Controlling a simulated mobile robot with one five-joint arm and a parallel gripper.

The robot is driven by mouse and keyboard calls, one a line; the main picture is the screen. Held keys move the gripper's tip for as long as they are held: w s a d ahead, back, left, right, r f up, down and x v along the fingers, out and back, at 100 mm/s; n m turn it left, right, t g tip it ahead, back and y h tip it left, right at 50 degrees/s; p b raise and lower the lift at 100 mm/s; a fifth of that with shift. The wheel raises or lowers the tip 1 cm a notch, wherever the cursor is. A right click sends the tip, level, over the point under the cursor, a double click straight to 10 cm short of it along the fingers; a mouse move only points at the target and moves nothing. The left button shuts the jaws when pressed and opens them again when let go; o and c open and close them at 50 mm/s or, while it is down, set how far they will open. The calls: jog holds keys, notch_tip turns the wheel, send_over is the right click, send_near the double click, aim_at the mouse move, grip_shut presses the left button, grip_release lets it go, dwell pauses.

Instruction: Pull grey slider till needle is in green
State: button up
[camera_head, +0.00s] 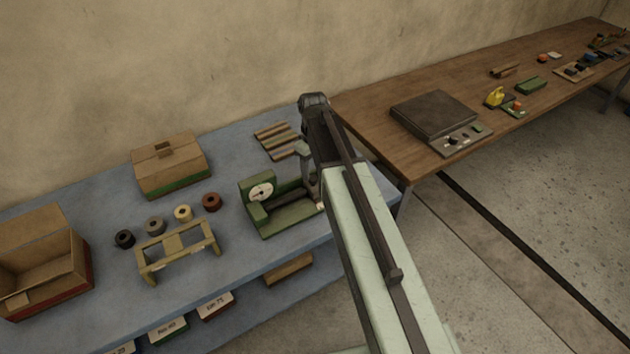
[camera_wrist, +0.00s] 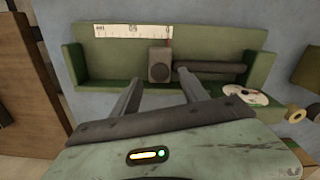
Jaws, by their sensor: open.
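The green gauge device (camera_head: 285,213) stands on the blue table, its white dial (camera_head: 262,191) facing forward. In the wrist view its trough (camera_wrist: 105,52) holds a grey block slider (camera_wrist: 160,66) on a dark rod (camera_wrist: 212,68), beneath a white scale strip (camera_wrist: 130,31). The dial also shows in the wrist view (camera_wrist: 243,95), with small coloured marks; the needle's exact place is too small to read. My gripper (camera_wrist: 160,77) is open, its two fingers apart on either side of the slider's near end, with no visible contact. In the head view my arm partly hides the device's right end.
Several tape rolls (camera_head: 183,213) and a wooden stand (camera_head: 178,250) are left of the device. Wooden strips (camera_head: 278,140) and a cardboard box (camera_head: 170,165) lie behind. An open box (camera_head: 40,262) stands far left. A brown table (camera_head: 375,120) with a scale (camera_head: 433,115) is at right.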

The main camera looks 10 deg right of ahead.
aim_at(313, 178)
notch_tip(313, 178, down, 3)
jog(key=shift+f+b, duration=0.15)
jog(key=shift+b, duration=0.8)
grip_shut()
jog(key=shift+w, duration=0.1)
dwell(0.5)
